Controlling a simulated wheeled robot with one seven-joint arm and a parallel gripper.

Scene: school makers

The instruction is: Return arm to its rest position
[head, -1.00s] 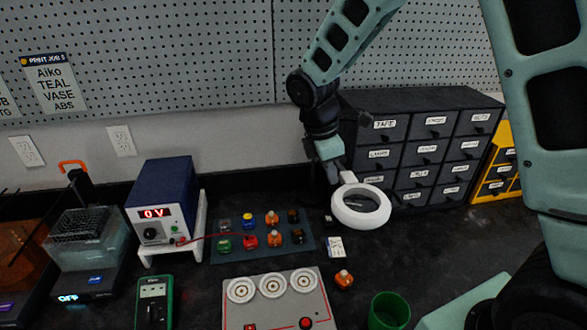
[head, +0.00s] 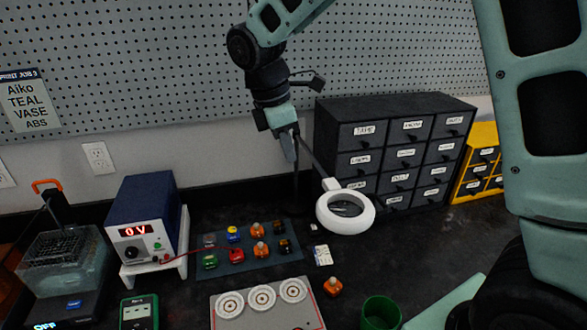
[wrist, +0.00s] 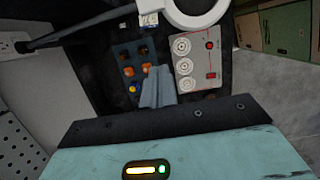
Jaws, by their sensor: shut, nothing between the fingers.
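My gripper (head: 291,148) hangs in the air above the back of the bench, in front of the pegboard wall and left of the dark drawer cabinet. Its fingers point down and are together with nothing held. In the wrist view my gripper (wrist: 158,88) shows its closed grey fingers over the bench, with the parts mat and the grey panel far below. My teal arm reaches in from the upper right of the head view. The white ring lamp (head: 345,212) stands just right of and below the gripper, and its arm passes close by the fingers.
The dark drawer cabinet (head: 350,145) stands right of the gripper. A blue power supply (head: 146,215) reading 0 V is at left. A mat (head: 262,262) with small coloured parts, a grey panel (head: 268,318) and a green cup (head: 380,312) lie below. The air before the pegboard (head: 130,60) is free.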

